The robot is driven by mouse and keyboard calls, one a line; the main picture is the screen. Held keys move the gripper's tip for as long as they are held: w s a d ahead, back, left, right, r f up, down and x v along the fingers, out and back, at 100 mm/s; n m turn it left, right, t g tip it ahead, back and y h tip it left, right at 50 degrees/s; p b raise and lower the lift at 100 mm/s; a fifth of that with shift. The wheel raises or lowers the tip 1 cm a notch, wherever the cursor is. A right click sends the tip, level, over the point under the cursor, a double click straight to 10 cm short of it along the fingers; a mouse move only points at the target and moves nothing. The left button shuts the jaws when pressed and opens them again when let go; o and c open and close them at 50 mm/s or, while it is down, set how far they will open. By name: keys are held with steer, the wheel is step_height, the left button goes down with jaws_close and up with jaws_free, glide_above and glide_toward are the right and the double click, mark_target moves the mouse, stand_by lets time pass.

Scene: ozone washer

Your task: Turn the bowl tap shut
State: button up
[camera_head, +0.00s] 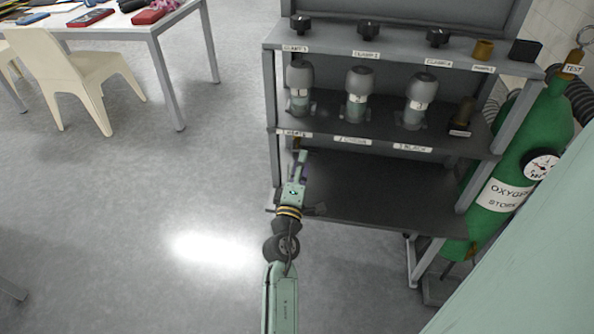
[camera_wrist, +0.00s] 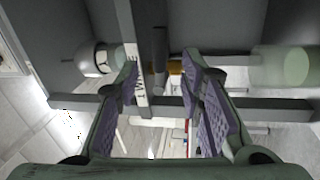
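My gripper (camera_head: 302,157) reaches the front left of the rack, just below the label of the left jar. In the wrist view my gripper (camera_wrist: 160,70) is open, with one purple-padded finger on each side and a clear gap between them. A grey upright bar with a brass-coloured part (camera_wrist: 175,67) shows beyond and between the fingertips; it looks like the tap, but I cannot tell its turn or whether a finger touches it. In the head view a small brown part (camera_head: 297,143) shows just above my gripper, partly hidden.
The grey rack (camera_head: 365,141) holds several capped jars, including the middle jar (camera_head: 358,92), with black knobs (camera_head: 368,29) above. A green oxygen cylinder (camera_head: 520,165) stands at the right. A white table (camera_head: 140,30) and cream chair (camera_head: 70,65) stand at the left. Floor between is clear.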

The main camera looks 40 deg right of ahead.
steer(key=v, duration=0.7)
steer(key=shift+s+a, duration=0.2)
steer(key=shift+c, duration=0.5)
